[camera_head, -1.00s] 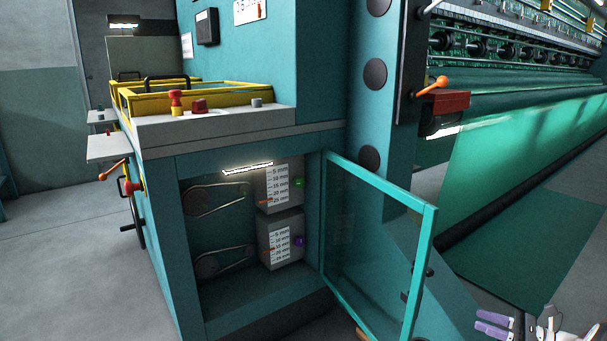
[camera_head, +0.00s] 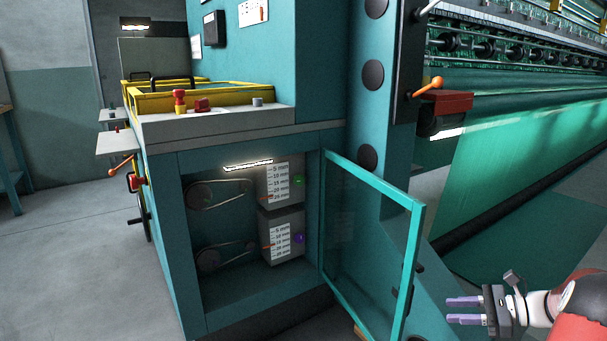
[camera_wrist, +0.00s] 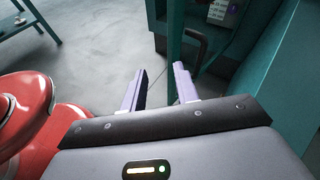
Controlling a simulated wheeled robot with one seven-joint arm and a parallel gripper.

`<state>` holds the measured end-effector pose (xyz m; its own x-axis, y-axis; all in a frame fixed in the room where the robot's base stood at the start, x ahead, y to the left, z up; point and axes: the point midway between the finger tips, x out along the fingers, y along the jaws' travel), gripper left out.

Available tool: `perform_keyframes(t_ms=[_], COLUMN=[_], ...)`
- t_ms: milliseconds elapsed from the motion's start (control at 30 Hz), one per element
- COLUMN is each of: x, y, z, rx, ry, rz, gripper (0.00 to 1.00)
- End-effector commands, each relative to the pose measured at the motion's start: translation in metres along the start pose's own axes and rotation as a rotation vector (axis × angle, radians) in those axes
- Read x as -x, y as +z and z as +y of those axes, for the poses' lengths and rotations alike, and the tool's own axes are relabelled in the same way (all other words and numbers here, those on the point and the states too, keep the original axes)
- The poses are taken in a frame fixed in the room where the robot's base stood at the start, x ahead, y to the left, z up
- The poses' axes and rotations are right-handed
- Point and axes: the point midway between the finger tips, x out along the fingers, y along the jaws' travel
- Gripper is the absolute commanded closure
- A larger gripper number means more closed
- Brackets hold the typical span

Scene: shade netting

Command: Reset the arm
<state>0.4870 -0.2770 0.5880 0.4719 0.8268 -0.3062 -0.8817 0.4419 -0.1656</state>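My gripper (camera_head: 465,311) is at the lower right of the head view, to the right of the open cabinet door. Its two purple fingers point left and stand apart with nothing between them. In the wrist view the fingers (camera_wrist: 158,88) are also apart, with bare floor between and beyond them. My red and white arm shows at the right edge of the head view.
A teal-framed glass door (camera_head: 372,240) stands open from the machine cabinet, close to my gripper. Inside are two grey boxes (camera_head: 283,237) with scales, and belts on pulleys. Green netting (camera_head: 530,160) spans the right. Grey floor (camera_head: 70,260) is clear at left.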

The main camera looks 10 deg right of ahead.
Motion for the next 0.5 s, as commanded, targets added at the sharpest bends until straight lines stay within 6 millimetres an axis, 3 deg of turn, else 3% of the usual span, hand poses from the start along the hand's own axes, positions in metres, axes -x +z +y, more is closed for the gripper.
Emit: perform_keyframes(t_ms=[167, 300, 500], x=[-0.048, -0.084, -0.113], y=[0.054, 0.099, 0.148], z=[0.027, 0.068, 0.135], rx=[0.179, 0.396, 0.755], ry=[0.164, 0.328, 0.539], rz=[0.166, 0.331, 0.536], gripper=[0.70, 0.70, 0.70])
